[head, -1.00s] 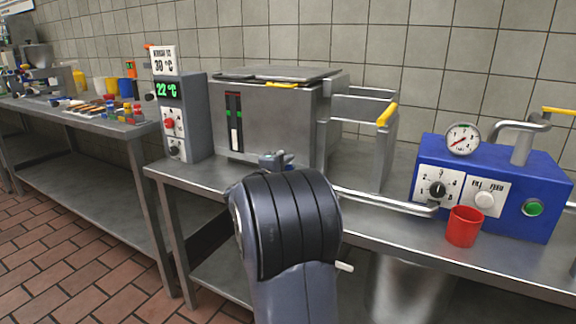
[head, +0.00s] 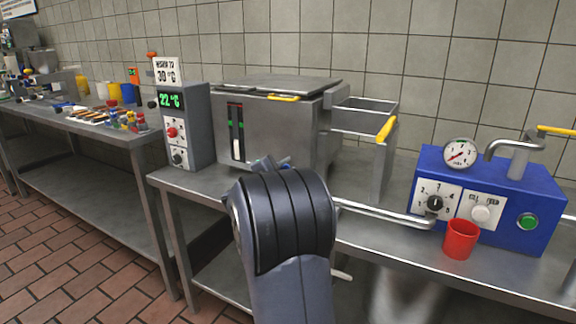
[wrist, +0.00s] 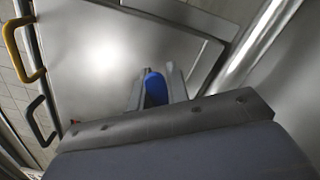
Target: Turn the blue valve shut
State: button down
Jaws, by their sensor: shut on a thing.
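The blue valve (wrist: 154,90) shows in the wrist view as a small rounded blue piece between the two fingers of my gripper (wrist: 156,76). The fingers are closed on it from both sides. In the head view my gripper (head: 266,163) shows only as a small part above my dark arm link, in front of the steel fryer-like box (head: 290,125). The arm hides most of the gripper there, and the valve cannot be made out clearly. The valve's mount and its exact turn angle are hidden.
A steel pipe (head: 385,214) runs along the counter front to the right. A red cup (head: 460,239) stands by a blue machine (head: 543,205). A grey control unit (head: 195,125) reading 22 °C stands left of the box. A yellow-handled basket (head: 385,128) hangs at its right.

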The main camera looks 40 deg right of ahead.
jog(key=shift+w+a+r+n+p, duration=0.4)
jog(key=shift+w+n+p, duration=0.3)
jog(key=shift+n+p, duration=1.15)
jog(key=shift+w+a+r+n+p, duration=0.2)
jog(key=shift+w+r+n+p, duration=0.4)
jog(key=shift+n+p, duration=1.25)
jog(key=shift+w+a+r+n+p, duration=0.3)
jog(key=shift+w+n+p, duration=0.55)
jog(key=shift+n+p, duration=1)
jog(key=shift+n, duration=0.25)
jog(key=c, duration=1.4)
grip_release()
jog(key=shift+o, duration=0.2)
jog(key=v, duration=1.1)
